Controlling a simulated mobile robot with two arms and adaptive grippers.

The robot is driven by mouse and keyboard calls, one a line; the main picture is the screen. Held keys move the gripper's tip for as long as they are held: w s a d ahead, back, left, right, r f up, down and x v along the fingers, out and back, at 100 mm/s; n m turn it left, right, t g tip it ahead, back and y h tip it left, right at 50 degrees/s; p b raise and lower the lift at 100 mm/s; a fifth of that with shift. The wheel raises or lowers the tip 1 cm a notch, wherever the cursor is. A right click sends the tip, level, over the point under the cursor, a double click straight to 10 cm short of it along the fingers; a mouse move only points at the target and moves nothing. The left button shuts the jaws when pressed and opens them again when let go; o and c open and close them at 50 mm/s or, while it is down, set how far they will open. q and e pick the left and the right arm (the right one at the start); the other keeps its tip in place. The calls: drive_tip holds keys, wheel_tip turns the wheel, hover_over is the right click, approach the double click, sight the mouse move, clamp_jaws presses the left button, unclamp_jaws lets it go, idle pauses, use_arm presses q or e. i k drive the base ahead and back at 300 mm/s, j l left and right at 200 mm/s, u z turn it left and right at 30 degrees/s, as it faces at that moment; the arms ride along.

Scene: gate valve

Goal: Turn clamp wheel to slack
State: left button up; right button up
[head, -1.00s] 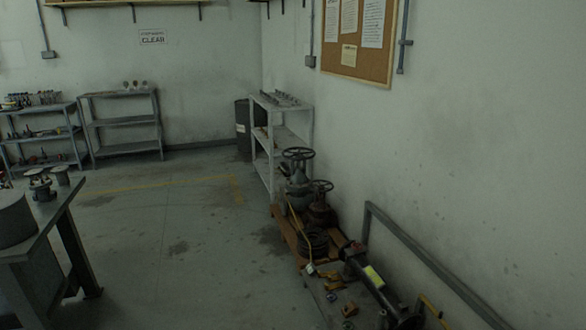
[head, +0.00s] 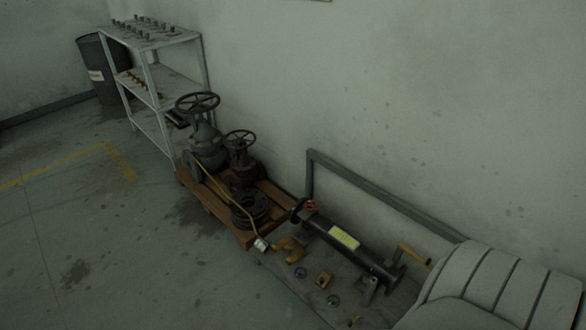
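A long black cylinder (head: 352,244) with a yellow label lies on a low grey surface along the wall. A dark handwheel (head: 298,210) stands at its left end, with a small red part (head: 311,206) beside it. A yellow handle (head: 414,254) sticks out near its right end. I cannot tell for certain which wheel is the clamp wheel. Two valves stand on a wooden pallet to the left, a larger one with a dark handwheel (head: 197,102) and a smaller one with a handwheel (head: 239,140). Neither of my grippers is in view.
The wooden pallet (head: 216,208) also holds stacked dark rings (head: 250,210). A grey rail (head: 380,195) runs along the wall behind the cylinder. A grey shelf (head: 155,90) and a dark drum (head: 103,72) stand at upper left. The floor at lower left is clear.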

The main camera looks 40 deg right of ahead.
sight(310, 208)
drive_tip(key=i+z, duration=0.25)
drive_tip(key=i, duration=0.4)
drive_tip(key=i+j+z, duration=0.25)
drive_tip(key=i, duration=0.4)
